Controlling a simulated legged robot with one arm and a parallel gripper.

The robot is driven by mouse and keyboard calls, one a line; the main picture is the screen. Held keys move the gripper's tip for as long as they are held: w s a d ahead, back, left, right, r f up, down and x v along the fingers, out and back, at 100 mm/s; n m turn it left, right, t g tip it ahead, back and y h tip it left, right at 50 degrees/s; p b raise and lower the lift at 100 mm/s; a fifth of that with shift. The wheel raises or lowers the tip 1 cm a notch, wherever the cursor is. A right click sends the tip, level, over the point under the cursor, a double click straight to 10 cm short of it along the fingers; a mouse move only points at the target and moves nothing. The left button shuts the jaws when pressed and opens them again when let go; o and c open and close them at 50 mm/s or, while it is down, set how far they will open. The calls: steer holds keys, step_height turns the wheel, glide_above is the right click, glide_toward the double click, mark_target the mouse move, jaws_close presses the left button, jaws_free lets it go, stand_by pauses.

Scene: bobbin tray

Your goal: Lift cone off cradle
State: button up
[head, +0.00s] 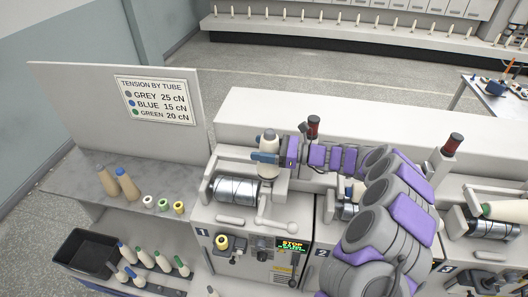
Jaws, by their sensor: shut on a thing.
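A cream yarn cone (268,171) with a grey tip stands about upright above and behind the metal drum (236,189) of station 1. My gripper (264,157) comes in from the right, and its blue fingers are shut on the cone's middle. The cradle (218,163) of station 1 is the light grey frame around the drum. I cannot tell whether the cone's base still touches the cradle, as the gap beneath it does not show clearly.
My arm covers much of station 2. On the left shelf (75,178) stand two tan cones (127,184) and several small spools. Below are a black bin (88,251) and several cones on pegs. A red lamp (313,127) stands behind the arm.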

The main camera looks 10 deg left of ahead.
step_height(320, 180, up, 9)
steer(key=shift+p, duration=0.4)
steer(key=shift+r+p, duration=1)
steer(key=shift+r, duration=0.3)
steer(key=shift+f, duration=0.15)
